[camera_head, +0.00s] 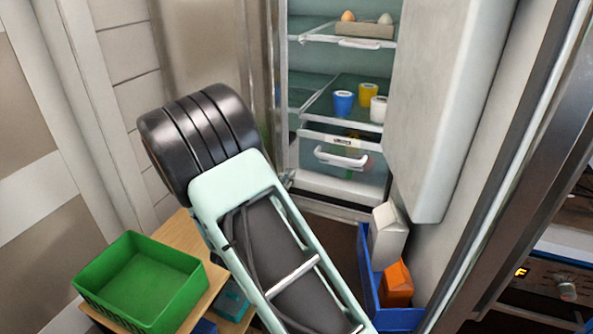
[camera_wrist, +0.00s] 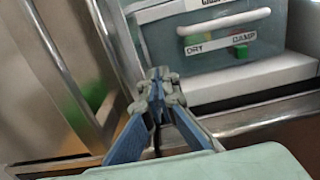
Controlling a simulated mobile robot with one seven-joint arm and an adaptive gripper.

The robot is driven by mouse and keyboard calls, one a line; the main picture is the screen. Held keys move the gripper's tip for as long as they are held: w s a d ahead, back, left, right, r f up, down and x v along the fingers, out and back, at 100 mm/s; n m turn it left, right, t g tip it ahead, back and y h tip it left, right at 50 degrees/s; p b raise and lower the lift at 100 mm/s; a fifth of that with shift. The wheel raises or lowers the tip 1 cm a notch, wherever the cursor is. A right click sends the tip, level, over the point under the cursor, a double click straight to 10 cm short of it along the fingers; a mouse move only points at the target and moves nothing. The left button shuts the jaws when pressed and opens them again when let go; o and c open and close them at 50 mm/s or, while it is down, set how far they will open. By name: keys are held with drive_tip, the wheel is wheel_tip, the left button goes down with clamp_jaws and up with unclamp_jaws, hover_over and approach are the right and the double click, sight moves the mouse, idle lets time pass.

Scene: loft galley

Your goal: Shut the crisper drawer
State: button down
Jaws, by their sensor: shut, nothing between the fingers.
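The crisper drawer (camera_head: 318,146) is low in the open fridge, with a clear front and a white handle (camera_head: 342,158). In the wrist view the drawer front (camera_wrist: 170,45) fills the upper right, with its handle (camera_wrist: 225,21) and a DRY/DAMP slider with a green knob. How far it stands out is hard to judge. My gripper (camera_wrist: 158,76) is shut and empty, its fingertips at the left of the drawer front, near the fridge's side edge. It appears apart from the handle; contact with the drawer is unclear. In the head view my arm hides most of the gripper.
Above the drawer, a glass shelf holds blue (camera_head: 343,103), yellow (camera_head: 368,94) and white cups; eggs sit higher. The fridge door (camera_head: 445,110) stands open at right. A blue crate (camera_head: 368,275) with cartons is below it. A green basket (camera_head: 140,282) stands on a wooden surface at lower left.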

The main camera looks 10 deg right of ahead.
drive_tip(key=v, duration=0.5)
drive_tip(key=s+d+n+p, duration=0.5)
drive_tip(key=d+n+p, duration=0.15)
drive_tip(key=n, duration=1.15)
drive_tip(key=x, duration=0.7)
drive_tip(key=p+x, duration=0.1)
drive_tip(key=x, duration=0.6)
drive_tip(key=shift+r, duration=0.25)
